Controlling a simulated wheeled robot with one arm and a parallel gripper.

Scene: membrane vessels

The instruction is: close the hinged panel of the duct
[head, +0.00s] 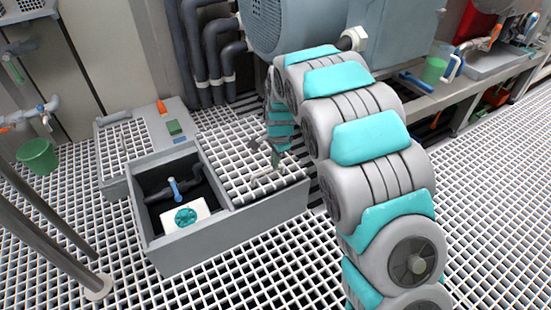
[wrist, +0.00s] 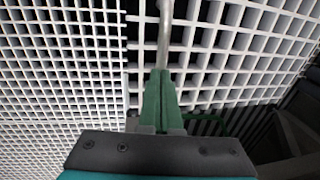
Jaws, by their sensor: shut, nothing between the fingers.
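The duct (head: 222,238) is a low grey box set in the floor grating. Its left compartment is open and shows a dark pipe with a blue handle (head: 174,188) and a teal handwheel (head: 186,217) on a white block. A white grating panel (head: 232,150) lies over the right part; I cannot tell whether it is the hinged one. My gripper (head: 275,160) is above this panel, with its green fingers shut and empty. In the wrist view the fingers (wrist: 159,80) point at a thin grey bar (wrist: 165,35) over white grating; whether they touch it is unclear.
A grey ledge with grating at the duct's back left carries an orange item (head: 161,106) and a green block (head: 175,127). Dark pipes (head: 205,60) and a large blue-grey machine (head: 300,25) stand behind. A green bucket (head: 37,156) and metal poles are at the left.

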